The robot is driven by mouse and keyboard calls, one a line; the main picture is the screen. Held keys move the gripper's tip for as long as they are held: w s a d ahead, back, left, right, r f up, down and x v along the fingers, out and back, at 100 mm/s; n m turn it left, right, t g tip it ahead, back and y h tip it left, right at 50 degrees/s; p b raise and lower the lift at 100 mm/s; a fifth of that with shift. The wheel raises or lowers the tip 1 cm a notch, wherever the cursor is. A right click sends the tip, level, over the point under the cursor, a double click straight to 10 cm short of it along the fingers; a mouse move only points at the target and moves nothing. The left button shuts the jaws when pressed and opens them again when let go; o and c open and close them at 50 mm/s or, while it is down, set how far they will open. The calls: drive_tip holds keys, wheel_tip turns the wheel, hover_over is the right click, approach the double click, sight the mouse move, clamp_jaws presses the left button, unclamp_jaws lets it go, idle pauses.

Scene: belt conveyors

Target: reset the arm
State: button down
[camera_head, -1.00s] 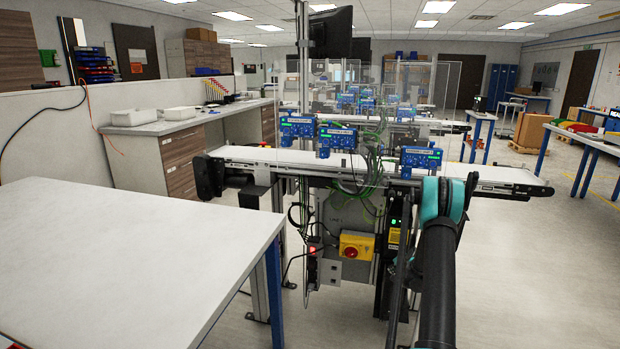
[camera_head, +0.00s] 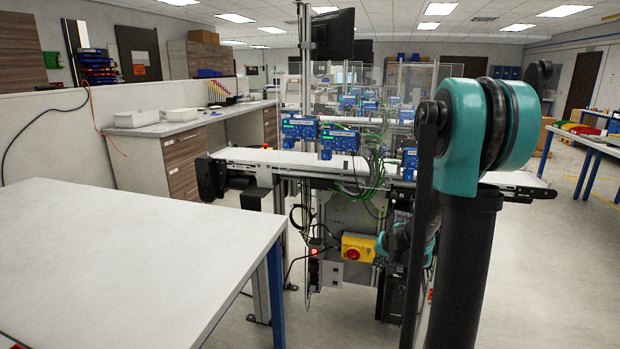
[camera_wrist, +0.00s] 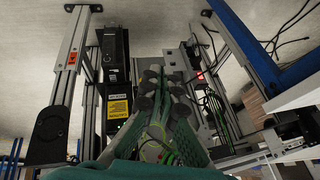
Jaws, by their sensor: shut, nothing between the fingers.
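My arm rises at the right of the head view, with a large teal elbow joint near the camera. Another teal part of my arm shows lower down, in front of the conveyor's frame. My gripper (camera_wrist: 163,84) is seen in the wrist view, its dark fingers together with nothing held between them. It points towards the underside of the belt conveyor (camera_head: 250,157), among metal posts and boxes. In the head view the gripper itself cannot be made out behind my arm.
A white table (camera_head: 120,250) fills the front left. A yellow switch box (camera_head: 357,247) and green cables (camera_head: 372,170) hang on the conveyor's frame, close to my arm. Blue sensor modules (camera_head: 338,140) stand along the belt. Open floor lies at the right.

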drive_tip(key=s+a+n, duration=0.1)
drive_tip(key=s+n, duration=0.1)
drive_tip(key=s, duration=1)
drive_tip(key=s+a+n+g+h, duration=0.1)
drive_tip(key=s+a+n, duration=0.1)
drive_tip(key=s, duration=1.1)
drive_tip(key=shift+s+a+f, duration=0.3)
drive_tip(key=shift+f, duration=0.05)
